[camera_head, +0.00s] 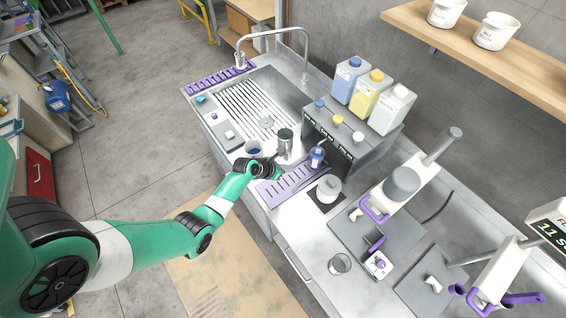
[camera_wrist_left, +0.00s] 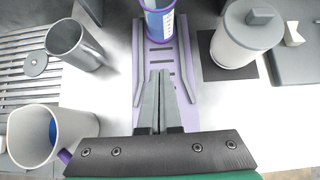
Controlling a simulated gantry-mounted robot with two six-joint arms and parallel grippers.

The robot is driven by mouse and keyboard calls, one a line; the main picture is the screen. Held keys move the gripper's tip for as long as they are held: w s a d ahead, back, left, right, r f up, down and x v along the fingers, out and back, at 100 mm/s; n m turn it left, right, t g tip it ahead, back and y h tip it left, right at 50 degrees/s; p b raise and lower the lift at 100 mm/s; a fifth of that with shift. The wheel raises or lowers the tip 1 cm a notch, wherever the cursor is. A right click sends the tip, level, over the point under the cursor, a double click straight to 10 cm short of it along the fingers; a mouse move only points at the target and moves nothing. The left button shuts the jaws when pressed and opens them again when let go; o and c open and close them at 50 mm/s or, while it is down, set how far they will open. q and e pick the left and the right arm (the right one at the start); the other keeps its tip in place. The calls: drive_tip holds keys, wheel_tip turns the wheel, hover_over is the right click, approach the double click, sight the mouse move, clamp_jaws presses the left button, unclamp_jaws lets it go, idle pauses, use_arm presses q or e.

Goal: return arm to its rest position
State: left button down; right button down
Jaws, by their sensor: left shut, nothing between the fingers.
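My left gripper (camera_head: 275,171) is over the near edge of the counter, at the left end of the purple slotted rack (camera_head: 268,192). In the left wrist view its two grey fingers (camera_wrist_left: 160,74) are together with nothing between them. The rack (camera_wrist_left: 187,65) lies below and beyond the fingers. A blue-and-white labelled container (camera_head: 317,158) stands at the rack's far end, beyond the fingertips in the wrist view (camera_wrist_left: 159,20). My right gripper is not in view.
A metal cup (camera_head: 285,142) and a white cup with blue inside (camera_head: 253,148) stand close to the gripper. A lidded white jar (camera_head: 328,190) is right of the rack. Bottles (camera_head: 370,95) stand on the grey dispenser. Open floor (camera_head: 140,180) lies left of the counter.

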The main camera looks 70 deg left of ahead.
use_arm(q)
drive_tip(key=v, duration=0.2)
drive_tip(key=shift+s+d+r, duration=0.1)
drive_tip(key=shift+s+r, duration=0.1)
drive_tip(key=shift+s, duration=0.1)
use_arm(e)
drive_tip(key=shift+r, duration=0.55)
use_arm(q)
drive_tip(key=shift+p, duration=0.3)
